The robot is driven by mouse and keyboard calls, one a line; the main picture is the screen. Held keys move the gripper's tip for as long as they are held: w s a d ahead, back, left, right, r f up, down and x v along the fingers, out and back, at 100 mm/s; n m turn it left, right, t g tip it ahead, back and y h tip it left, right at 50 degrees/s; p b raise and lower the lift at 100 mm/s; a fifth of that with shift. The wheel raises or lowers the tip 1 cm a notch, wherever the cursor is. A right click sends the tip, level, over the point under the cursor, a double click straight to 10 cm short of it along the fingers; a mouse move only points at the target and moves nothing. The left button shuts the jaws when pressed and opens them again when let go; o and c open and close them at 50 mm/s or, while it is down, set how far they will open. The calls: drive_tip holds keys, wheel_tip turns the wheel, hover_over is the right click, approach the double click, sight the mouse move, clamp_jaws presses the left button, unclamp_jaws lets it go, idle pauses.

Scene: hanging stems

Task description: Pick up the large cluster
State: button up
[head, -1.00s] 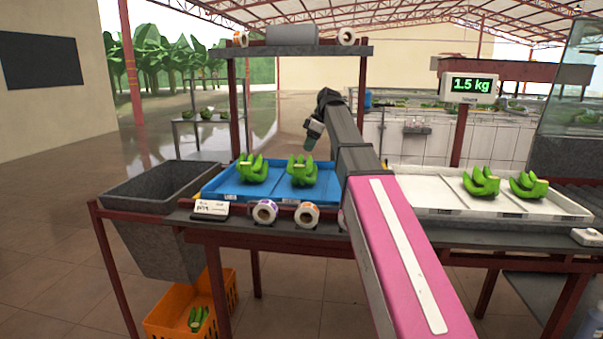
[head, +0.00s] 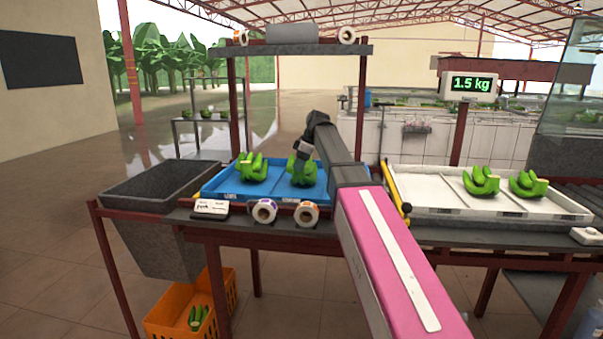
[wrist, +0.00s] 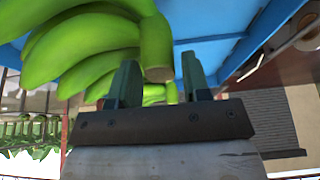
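Two green banana clusters lie in the blue tray (head: 222,188), a left cluster (head: 252,168) and a right cluster (head: 309,175). Two more are in the white tray (head: 425,211), a left cluster (head: 481,182) and a right cluster (head: 527,184). I cannot tell which is the large one. My gripper (head: 300,165) is down at the blue tray's right cluster and partly hides it. In the wrist view my gripper (wrist: 160,65) is open, with a finger on each side of the cluster's cut crown (wrist: 157,73). I cannot tell whether the fingers touch it.
A grey bin (head: 165,190) stands left of the blue tray. Label rolls (head: 264,211) and a small card (head: 211,208) sit along the front. A shelf (head: 300,50) spans above the blue tray. A display (head: 471,84) reads 1.5 kg. An orange crate (head: 165,325) is below.

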clamp_jaws()
drive_tip(key=shift+r, duration=0.15)
